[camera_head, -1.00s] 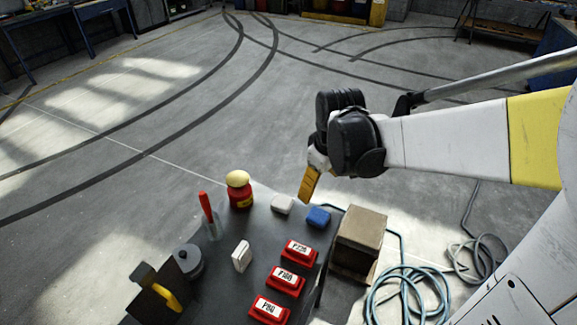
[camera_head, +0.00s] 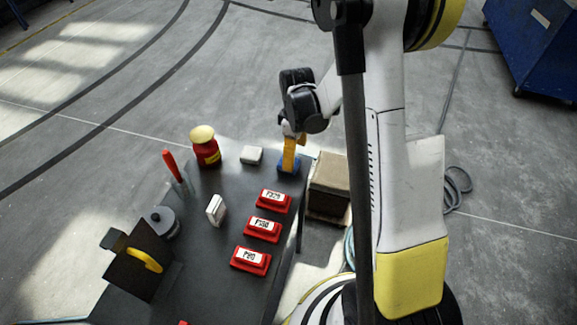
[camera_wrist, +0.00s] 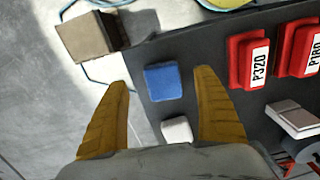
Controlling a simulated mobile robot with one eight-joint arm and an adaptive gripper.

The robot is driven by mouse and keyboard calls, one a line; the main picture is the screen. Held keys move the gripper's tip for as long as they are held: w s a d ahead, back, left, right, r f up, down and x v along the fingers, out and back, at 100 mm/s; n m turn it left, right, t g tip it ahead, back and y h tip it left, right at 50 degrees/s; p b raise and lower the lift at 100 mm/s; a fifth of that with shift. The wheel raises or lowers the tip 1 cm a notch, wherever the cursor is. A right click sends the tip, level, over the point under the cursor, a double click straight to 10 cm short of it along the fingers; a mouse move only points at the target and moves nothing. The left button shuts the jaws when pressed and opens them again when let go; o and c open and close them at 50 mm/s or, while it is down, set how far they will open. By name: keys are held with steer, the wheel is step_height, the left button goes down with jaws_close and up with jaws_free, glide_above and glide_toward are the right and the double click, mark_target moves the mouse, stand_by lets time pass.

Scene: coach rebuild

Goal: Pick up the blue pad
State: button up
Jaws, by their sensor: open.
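The blue pad (camera_wrist: 163,82) lies on the dark table top near its edge. In the wrist view it sits between and a little beyond the two yellow fingers of my gripper (camera_wrist: 163,105), which stand apart with nothing held. In the head view my gripper (camera_head: 290,158) points down at the blue pad (camera_head: 288,171) and covers part of it. I cannot tell from these views how much height is left between fingertips and pad.
A white block (camera_head: 251,155) lies left of the pad. Red blocks labelled P320 (camera_head: 273,200), P180 (camera_head: 262,228) and P80 (camera_head: 250,260) line the right side. A cardboard box (camera_head: 329,187) stands beyond the table's edge. A red and yellow container (camera_head: 205,148) stands at the far left.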

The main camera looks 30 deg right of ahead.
step_height(320, 180, down, 5)
steer(key=shift+a+f+b, duration=0.1)
steer(key=shift+a+b, duration=0.05)
steer(key=shift+b, duration=1.1)
steer(key=c, duration=1.1)
steer(key=shift+c, duration=0.2)
steer(key=shift+r, duration=0.2)
step_height(320, 180, up, 4)
steer(key=shift+r+p, duration=0.25)
steer(key=shift+p, duration=1)
steer(key=s+d+r+p, duration=0.3)
steer(key=s+d+r, duration=0.3)
steer(key=s+d, duration=0.2)
steer(key=shift+d+r, duration=0.2)
steer(key=shift+d, duration=0.05)
